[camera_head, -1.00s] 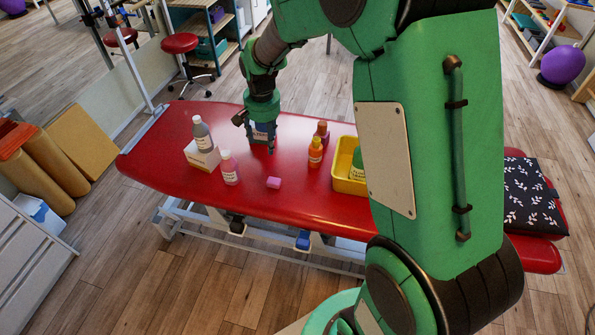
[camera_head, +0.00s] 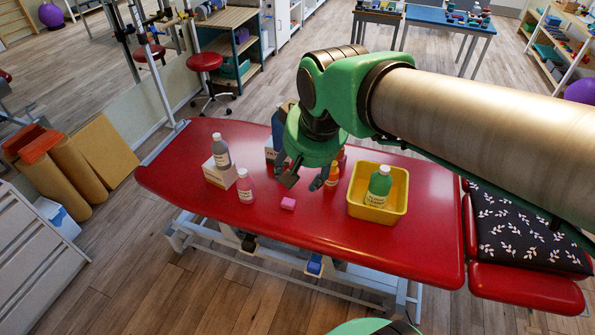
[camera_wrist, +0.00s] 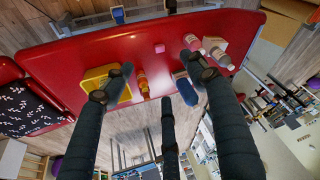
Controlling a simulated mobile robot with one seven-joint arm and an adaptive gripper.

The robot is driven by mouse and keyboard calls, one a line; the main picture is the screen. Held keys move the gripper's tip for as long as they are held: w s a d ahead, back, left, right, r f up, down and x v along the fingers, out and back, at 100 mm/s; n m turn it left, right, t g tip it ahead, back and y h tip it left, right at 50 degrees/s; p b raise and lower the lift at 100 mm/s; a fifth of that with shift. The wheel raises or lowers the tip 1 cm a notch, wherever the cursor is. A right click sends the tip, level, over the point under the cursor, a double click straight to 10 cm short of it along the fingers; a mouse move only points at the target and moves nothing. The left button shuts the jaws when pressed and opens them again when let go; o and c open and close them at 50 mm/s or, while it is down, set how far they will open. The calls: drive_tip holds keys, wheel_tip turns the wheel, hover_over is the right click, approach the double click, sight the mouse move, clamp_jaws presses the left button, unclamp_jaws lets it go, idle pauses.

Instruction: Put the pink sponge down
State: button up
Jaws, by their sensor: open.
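The pink sponge (camera_head: 288,203) is a small block lying on the red treatment table (camera_head: 400,252), near its front edge. It also shows in the wrist view (camera_wrist: 160,48), top centre, clear of my fingers. My gripper (camera_head: 305,180) is open and empty. It hangs above the table, behind the sponge in the head view and apart from it. In the wrist view its dark fingers are spread, with no object between them.
An orange bottle (camera_head: 332,175) and a yellow tray (camera_head: 357,210) with a green bottle (camera_head: 379,183) are right. A dark patterned cushion (camera_head: 520,225) lies far right.

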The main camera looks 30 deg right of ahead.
drive_tip(key=s+a+n+t, duration=0.1)
drive_tip(key=s, duration=0.7)
drive_tip(key=shift+s+r+n, duration=0.4)
idle(0.8)
